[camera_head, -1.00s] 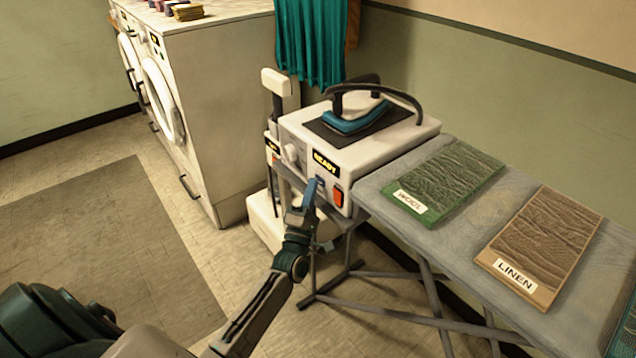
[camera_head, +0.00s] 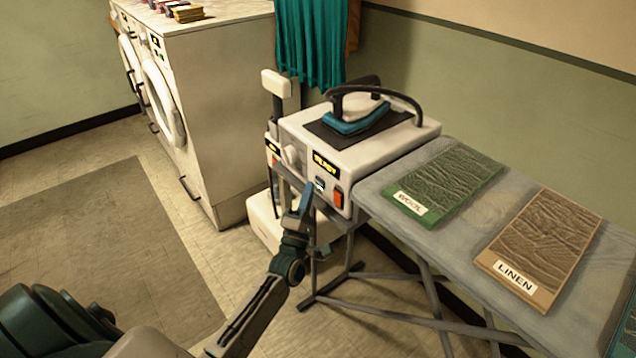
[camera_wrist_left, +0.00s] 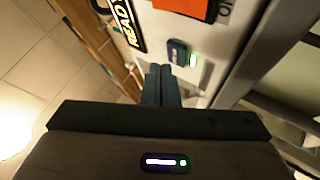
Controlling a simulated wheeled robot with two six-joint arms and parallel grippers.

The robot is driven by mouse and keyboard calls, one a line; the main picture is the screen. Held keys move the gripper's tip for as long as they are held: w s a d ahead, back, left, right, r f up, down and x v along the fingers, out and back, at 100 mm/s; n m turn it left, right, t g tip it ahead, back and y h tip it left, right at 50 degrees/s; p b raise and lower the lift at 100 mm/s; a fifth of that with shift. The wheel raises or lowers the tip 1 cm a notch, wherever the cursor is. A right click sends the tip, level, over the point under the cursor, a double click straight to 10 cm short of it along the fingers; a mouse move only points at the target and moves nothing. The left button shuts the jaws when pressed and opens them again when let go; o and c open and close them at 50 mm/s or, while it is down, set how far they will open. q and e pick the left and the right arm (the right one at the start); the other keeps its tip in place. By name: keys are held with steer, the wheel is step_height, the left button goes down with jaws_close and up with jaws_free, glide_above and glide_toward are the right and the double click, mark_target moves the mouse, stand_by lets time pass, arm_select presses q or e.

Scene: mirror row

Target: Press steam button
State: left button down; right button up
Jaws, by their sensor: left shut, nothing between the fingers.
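The white steam station (camera_head: 345,150) has a front panel with a black display (camera_head: 325,164), a small dark blue button (camera_head: 320,184) and a red switch (camera_head: 338,197). The wrist view shows the button (camera_wrist_left: 178,52) with a lit green light beside it, the red switch (camera_wrist_left: 185,8) and the display (camera_wrist_left: 125,24), which reads part of READY. My left gripper (camera_head: 306,192) is shut and empty, just in front of the panel and left of the button. Its fingertips (camera_wrist_left: 160,74) look close below the button and apart from it. My right gripper is not in view.
A blue and black iron (camera_head: 355,117) rests on the station. The ironing board (camera_head: 450,225) on the right carries a green WOOL cloth (camera_head: 445,182) and a brown LINEN cloth (camera_head: 540,245). White washers (camera_head: 210,100) stand at the left, and floor is open in front.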

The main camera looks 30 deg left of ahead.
arm_select(q)
steer(key=s+a+p, duration=0.1)
steer(key=s+a, duration=0.1)
steer(key=s, duration=0.3)
steer(key=shift+s+a+p, duration=0.15)
steer(key=shift+s+p, duration=0.15)
steer(key=shift+p, duration=0.1)
